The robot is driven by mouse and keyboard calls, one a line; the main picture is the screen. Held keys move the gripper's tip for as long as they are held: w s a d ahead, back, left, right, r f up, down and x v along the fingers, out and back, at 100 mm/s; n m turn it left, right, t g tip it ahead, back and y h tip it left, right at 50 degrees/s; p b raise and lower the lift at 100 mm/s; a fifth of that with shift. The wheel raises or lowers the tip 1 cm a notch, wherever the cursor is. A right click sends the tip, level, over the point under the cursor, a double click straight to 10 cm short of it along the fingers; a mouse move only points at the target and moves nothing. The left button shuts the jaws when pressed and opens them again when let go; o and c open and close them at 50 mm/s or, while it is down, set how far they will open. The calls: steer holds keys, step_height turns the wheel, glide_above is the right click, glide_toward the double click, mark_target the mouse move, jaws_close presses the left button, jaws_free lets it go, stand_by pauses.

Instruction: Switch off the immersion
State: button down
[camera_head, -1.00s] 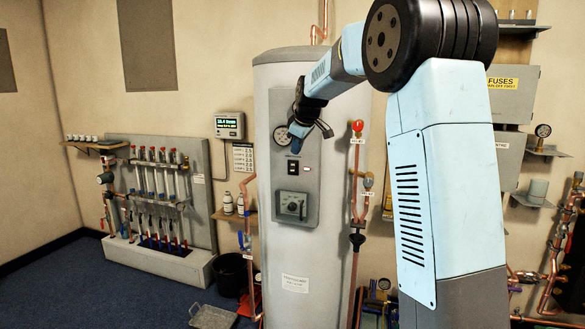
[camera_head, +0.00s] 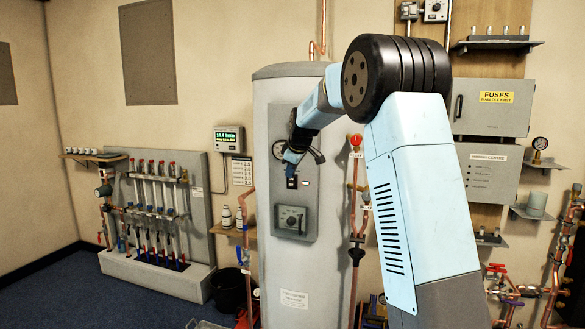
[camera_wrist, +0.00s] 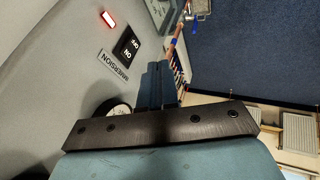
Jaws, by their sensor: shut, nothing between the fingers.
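The immersion switch is a small black rocker (camera_head: 292,182) on the grey panel of the tall cylinder. In the wrist view the rocker (camera_wrist: 127,48) shows OFF and ON markings, with an IMMERSION label (camera_wrist: 113,65) beside it. Which side is pressed in, I cannot tell. A lamp (camera_wrist: 108,19) next to it glows red; it also shows in the head view (camera_head: 306,183). My gripper (camera_head: 291,157) is shut and empty, just above the switch in the head view. In the wrist view its closed blue fingers (camera_wrist: 158,75) are right of the rocker, apart from it in the picture.
A round gauge (camera_head: 279,150) is on the panel left of my gripper, and a dial control (camera_head: 291,219) is below the switch. Copper pipes with a red valve (camera_head: 355,141) stand right of the cylinder (camera_head: 285,270). Open floor (camera_head: 150,305) lies at the left.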

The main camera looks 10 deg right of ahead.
mark_target(290, 180)
steer(key=w+f, duration=0.5)
steer(key=shift+w+d+f, duration=0.15)
steer(key=shift+w+d, duration=0.05)
steer(key=shift+d, duration=0.15)
steer(key=shift+w+d+f, duration=0.15)
steer(key=shift+w+d, duration=0.2)
steer(key=shift+w, duration=0.25)
steer(key=shift+a, duration=0.1)
